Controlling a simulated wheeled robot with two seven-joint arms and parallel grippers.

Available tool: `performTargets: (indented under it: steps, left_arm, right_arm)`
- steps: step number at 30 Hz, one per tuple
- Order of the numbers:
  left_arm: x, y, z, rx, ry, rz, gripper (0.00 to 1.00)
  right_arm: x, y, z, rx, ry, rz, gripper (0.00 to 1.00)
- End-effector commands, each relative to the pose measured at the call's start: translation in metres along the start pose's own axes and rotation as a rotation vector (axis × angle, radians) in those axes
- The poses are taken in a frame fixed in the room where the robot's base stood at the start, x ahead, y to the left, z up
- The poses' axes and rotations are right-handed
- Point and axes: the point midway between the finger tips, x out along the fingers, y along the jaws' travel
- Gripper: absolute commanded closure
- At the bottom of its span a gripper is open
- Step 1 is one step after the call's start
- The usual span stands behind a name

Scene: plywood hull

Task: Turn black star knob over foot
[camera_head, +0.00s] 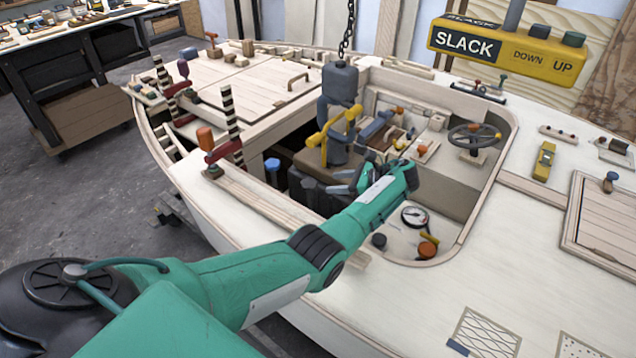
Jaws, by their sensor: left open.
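My left arm reaches from the lower left over the hull's side into the open well. My left gripper (343,184) is open, its fingers pointing left beside the grey engine-like block (340,85), which hangs on a chain. Dark parts (312,186) lie just left of the fingertips; I cannot tell whether one of them is the black star knob or a foot. A gap seems to show between the fingers, with nothing clearly held. My right gripper is not in view.
Yellow handles (337,128) stand close above the gripper. The well's rim (508,130), a steering wheel (474,137) and a gauge (414,216) lie to the right. A yellow SLACK/DOWN/UP control box (508,50) hangs upper right.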

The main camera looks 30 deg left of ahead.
Motion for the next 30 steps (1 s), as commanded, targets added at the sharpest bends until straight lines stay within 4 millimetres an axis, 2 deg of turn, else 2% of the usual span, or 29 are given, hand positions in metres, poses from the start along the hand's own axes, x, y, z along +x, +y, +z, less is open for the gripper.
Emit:
performTargets:
  steps: [3, 10, 15, 23, 30]
  left_arm:
    - [0.026, 0.001, 0.001, 0.001, -0.001, 0.002, 0.5]
    - [0.059, 0.0, 0.0, 0.001, -0.001, 0.0, 0.5]
    - [0.069, 0.0, 0.0, 0.0, 0.0, 0.0, 0.5]
    - [0.07, 0.0, 0.0, 0.0, 0.0, 0.0, 0.5]
    - [0.07, 0.0, 0.0, 0.0, 0.0, -0.001, 0.95]
  right_arm:
    - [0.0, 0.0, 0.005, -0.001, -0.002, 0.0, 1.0]
    - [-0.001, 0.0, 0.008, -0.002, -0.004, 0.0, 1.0]
    - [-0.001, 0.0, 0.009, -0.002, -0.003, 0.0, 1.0]
    - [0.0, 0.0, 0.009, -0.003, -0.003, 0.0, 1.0]
    - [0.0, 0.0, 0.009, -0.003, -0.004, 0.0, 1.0]
